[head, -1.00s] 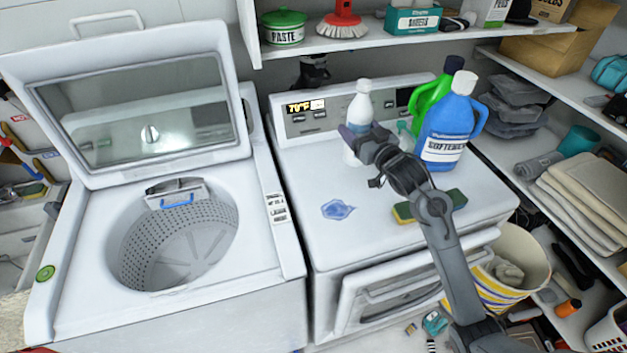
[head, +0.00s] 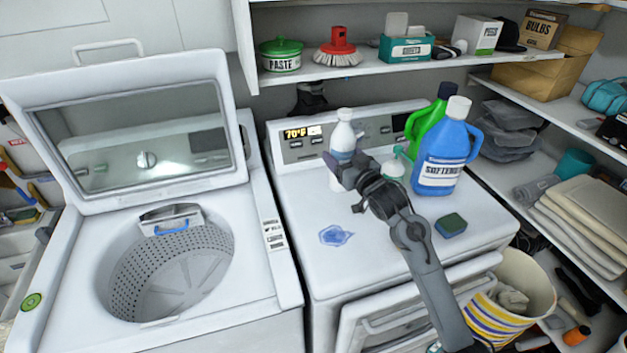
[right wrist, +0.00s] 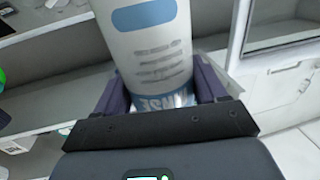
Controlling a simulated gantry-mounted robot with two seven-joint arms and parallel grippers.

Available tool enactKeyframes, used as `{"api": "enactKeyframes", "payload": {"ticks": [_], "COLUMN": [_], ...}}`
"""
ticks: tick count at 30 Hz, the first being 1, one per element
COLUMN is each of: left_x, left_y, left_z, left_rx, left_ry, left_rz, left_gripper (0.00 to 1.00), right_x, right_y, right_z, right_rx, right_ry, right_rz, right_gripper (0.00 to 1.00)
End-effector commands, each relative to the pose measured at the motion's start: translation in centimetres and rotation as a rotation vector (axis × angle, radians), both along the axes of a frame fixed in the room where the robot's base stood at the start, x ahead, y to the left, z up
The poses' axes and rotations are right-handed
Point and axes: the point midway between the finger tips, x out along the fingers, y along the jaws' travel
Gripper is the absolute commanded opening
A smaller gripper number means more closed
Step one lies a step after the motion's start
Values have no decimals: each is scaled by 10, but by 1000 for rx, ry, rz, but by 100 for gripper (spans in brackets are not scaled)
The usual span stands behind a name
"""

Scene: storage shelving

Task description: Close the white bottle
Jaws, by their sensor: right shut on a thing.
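The white bottle (head: 343,132) stands roughly upright over the back of the dryer top in the head view, with a white narrow top end. I cannot tell whether a separate cap is on it, or whether its base touches the dryer. My right gripper (head: 345,168) is shut on its lower body. In the right wrist view the bottle (right wrist: 152,50) sits between the purple fingers (right wrist: 160,95), with its blue-printed label upside down and its top out of frame. My left gripper is in neither view.
Close to the right are a small teal-topped bottle (head: 395,168), a blue softener bottle (head: 440,158) and a green bottle (head: 424,122). A sponge (head: 450,225) and a blue spill (head: 335,235) lie on the dryer (head: 300,205). The shelf (head: 420,66) overhangs behind.

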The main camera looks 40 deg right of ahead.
Motion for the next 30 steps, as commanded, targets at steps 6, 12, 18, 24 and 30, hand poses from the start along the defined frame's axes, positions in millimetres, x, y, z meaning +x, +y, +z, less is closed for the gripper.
{"api": "enactKeyframes", "payload": {"ticks": [6, 12, 18, 24, 30], "left_x": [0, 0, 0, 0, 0], "left_y": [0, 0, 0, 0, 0], "left_z": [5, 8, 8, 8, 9], "left_rx": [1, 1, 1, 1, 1], "left_ry": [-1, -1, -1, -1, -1], "left_rz": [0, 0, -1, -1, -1], "left_gripper": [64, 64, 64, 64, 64], "right_x": [36, 58, 66, 66, 66], "right_y": [24, 38, 43, 43, 43], "right_z": [-22, -38, -44, -44, -51], "right_rx": [2, 1, -1, -2, -1], "right_ry": [-5, -5, -6, -6, -3], "right_rz": [0, -1, -1, -1, -1], "right_gripper": [0, 0, 0, 0, 0]}}
